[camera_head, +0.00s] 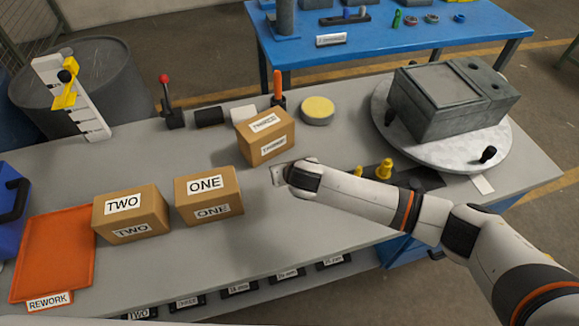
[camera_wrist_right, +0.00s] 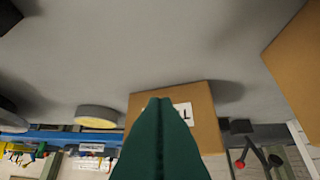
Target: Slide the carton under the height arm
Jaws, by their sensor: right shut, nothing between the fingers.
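The height arm (camera_head: 66,92) is a yellow arm with a black knob on a white graduated post, at the far left of the bench in the head view. Three brown cartons stand on the bench: TWO (camera_head: 131,222), ONE (camera_head: 209,206) and THREE (camera_head: 264,148). All are apart from the height arm, and nothing is under it. My right gripper (camera_head: 279,174) is just in front of carton THREE; its fingertips are hard to see there. In the right wrist view its dark green fingers (camera_wrist_right: 161,105) are shut and empty, overlapping a labelled carton (camera_wrist_right: 205,98). Contact cannot be told. My left gripper is not in view.
An orange REWORK tray (camera_head: 55,262) lies at the front left, beside carton TWO. A red-knobbed lever (camera_head: 166,100), dark and white blocks and a yellow round pad (camera_head: 317,108) stand along the back. A grey machine block (camera_head: 452,97) sits on a round plate at right.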

